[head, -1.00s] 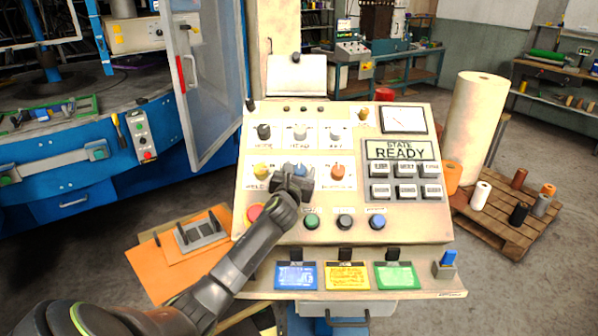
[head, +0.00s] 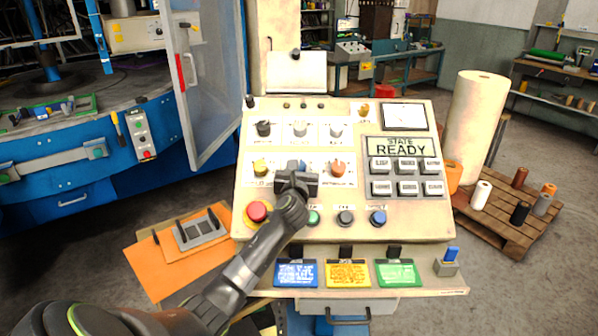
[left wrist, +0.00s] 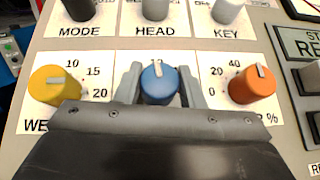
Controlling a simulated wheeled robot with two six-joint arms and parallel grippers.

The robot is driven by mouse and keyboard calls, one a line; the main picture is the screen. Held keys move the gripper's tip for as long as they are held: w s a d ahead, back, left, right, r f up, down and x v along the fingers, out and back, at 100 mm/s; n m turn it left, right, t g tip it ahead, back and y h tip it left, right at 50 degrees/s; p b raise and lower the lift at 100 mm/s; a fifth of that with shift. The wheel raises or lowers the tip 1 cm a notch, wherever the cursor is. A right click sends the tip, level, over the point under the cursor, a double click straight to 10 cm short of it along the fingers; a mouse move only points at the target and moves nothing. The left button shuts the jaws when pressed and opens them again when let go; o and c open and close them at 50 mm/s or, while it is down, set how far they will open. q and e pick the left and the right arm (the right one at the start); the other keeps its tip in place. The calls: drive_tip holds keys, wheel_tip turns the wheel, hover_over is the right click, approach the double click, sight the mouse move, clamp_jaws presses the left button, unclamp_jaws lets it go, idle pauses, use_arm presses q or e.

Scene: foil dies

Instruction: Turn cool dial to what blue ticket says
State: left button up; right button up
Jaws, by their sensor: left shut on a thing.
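The blue dial (left wrist: 158,85) sits in the middle of the lower dial row on the sloped control panel (head: 240,185). Its white pointer mark faces up, slightly left. My left gripper (head: 297,170) is shut on it, one finger at each side. In the left wrist view the gripper (left wrist: 160,82) hides the dial's name and most of its scale. The blue ticket (head: 296,273) hangs leftmost on the ledge below the panel; its writing is too small to read. My right gripper is not in view.
A yellow dial (left wrist: 55,85) is left of the blue one, an orange dial (left wrist: 252,84) right. The display (head: 401,148) reads READY. Yellow (head: 347,274) and green (head: 397,273) tickets hang beside the blue one.

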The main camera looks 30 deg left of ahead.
use_arm(q)
drive_tip(key=n+g+y, duration=0.1)
drive_tip(key=n, duration=0.1)
drive_tip(key=n+g+y+b, duration=0.1)
drive_tip(key=n+y, duration=0.1)
drive_tip(key=shift+d+f+n+g, duration=0.1)
drive_tip(key=shift+n+g, duration=0.2)
drive_tip(key=shift+n, duration=0.1)
drive_tip(key=shift+n+g+y+b, duration=0.45)
drive_tip(key=shift+n+g+y, duration=0.95)
drive_tip(key=shift+n+g, duration=0.65)
drive_tip(key=shift+n, duration=0.45)
drive_tip(key=o, duration=1)
drive_tip(key=b+v, duration=0.3)
drive_tip(key=v, duration=1.4)
drive_tip(key=shift+d, duration=0.2)
